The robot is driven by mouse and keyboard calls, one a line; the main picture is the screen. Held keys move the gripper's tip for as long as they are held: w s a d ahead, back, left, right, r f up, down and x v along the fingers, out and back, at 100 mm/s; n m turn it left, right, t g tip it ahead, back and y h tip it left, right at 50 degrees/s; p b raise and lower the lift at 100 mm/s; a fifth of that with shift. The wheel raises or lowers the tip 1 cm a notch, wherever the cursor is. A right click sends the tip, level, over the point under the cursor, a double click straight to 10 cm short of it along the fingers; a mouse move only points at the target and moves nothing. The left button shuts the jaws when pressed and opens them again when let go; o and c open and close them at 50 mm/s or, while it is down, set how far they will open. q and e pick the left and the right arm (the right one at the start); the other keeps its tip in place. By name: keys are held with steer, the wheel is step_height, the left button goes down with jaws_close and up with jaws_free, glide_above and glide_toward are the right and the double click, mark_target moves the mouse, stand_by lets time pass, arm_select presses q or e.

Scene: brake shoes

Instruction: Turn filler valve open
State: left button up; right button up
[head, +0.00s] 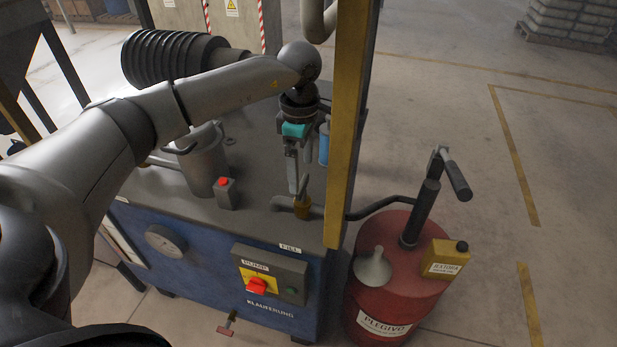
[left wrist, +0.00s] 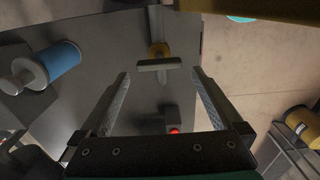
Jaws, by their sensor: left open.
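The filler valve is a small brass body (head: 302,210) on a pipe at the right end of the machine top, behind the FILL label (head: 290,248). My left gripper (head: 298,188) points down above the valve, open and empty. In the left wrist view the fingertips of my left gripper (left wrist: 160,73) stand apart on either side of the handle, with gaps at both sides. I cannot tell the remaining height to the handle. My right gripper is out of view.
A yellow post (head: 348,130) stands close to the right of my left gripper. A blue cylinder (head: 324,143) is beside it. A metal canister (head: 204,160) and a red-button box (head: 225,193) stand left on the top. A red drum (head: 400,275) with a hand pump stands right.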

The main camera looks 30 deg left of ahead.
mark_target(302, 183)
arm_select(q)
step_height(302, 183, down, 3)
steer(key=shift+r, duration=0.1)
steer(key=shift+f, duration=0.6)
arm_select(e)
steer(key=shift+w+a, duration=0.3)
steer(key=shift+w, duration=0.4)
arm_select(q)
steer(key=shift+c, duration=0.6)
steer(key=c, duration=1)
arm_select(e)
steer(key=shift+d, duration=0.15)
